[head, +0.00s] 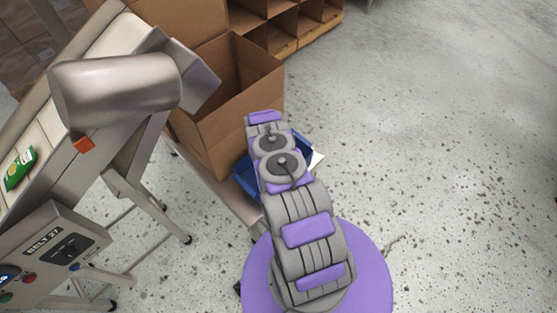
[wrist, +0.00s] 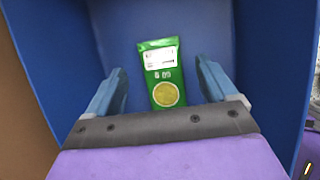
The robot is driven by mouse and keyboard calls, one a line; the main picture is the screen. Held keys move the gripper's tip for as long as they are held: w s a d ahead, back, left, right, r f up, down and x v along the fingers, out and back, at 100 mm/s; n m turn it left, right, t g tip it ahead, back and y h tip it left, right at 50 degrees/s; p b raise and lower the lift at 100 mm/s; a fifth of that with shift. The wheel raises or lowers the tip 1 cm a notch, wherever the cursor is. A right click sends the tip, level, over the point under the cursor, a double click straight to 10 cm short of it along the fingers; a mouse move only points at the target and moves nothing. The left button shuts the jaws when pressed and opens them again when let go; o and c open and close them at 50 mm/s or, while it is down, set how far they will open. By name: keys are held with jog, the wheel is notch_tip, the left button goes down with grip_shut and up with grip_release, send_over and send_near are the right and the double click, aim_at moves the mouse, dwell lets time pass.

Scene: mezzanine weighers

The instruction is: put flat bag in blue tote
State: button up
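The flat bag (wrist: 162,88) is green with a white label and a yellow round picture. In the wrist view it lies inside the blue tote (wrist: 55,62), on its blue floor. My gripper (wrist: 160,68) is over the tote, its two blue-grey fingers spread wide on either side of the bag, with a gap to each. The bag's lower end is partly hidden by the gripper's base. In the head view the blue tote (head: 246,180) is mostly covered by my arm, and the bag and fingers are hidden there.
A conveyor (head: 30,137) with another green bag (head: 20,168) on it stands at the left. An open cardboard box (head: 215,118) is beside the tote, with shelving of brown bins (head: 285,45) behind. The speckled floor at the right is clear.

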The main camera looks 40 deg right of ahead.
jog(key=shift+d+f, duration=0.15)
jog(key=shift+d, duration=0.55)
jog(key=p+v, duration=0.8)
jog(key=v, duration=0.4)
jog(key=shift+a, duration=0.4)
jog(key=shift+s+d, duration=0.1)
jog(key=shift+d, duration=0.05)
